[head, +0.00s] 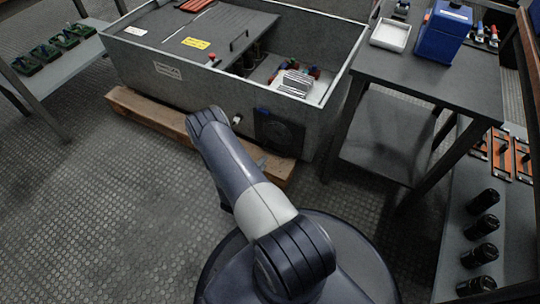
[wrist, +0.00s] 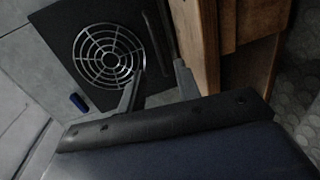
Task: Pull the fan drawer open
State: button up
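The fan drawer is a dark square panel in the lower right front of the grey cabinet, seen in the head view (head: 279,134). In the wrist view the fan drawer (wrist: 91,83) shows a round metal fan grille (wrist: 108,56). A dark bar handle (wrist: 154,38) runs along the drawer's edge nearest the wooden pallet. My gripper (wrist: 160,70) has its two fingers apart, in front of the drawer near the handle's lower end. I cannot tell whether either finger touches the handle. In the head view my arm hides most of the gripper. The drawer looks flush with the cabinet front.
The grey cabinet (head: 160,68) is open on top and stands on a wooden pallet (head: 150,107). Free floor lies at front left.

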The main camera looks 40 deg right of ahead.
aim_at(270, 160)
jog(key=b+x, duration=0.2)
jog(key=x, duration=0.4)
jog(key=shift+f, duration=0.15)
jog(key=shift+w+d, duration=0.25)
jog(key=shift+d, duration=0.35)
jog(key=shift+c, duration=0.2)
grip_shut()
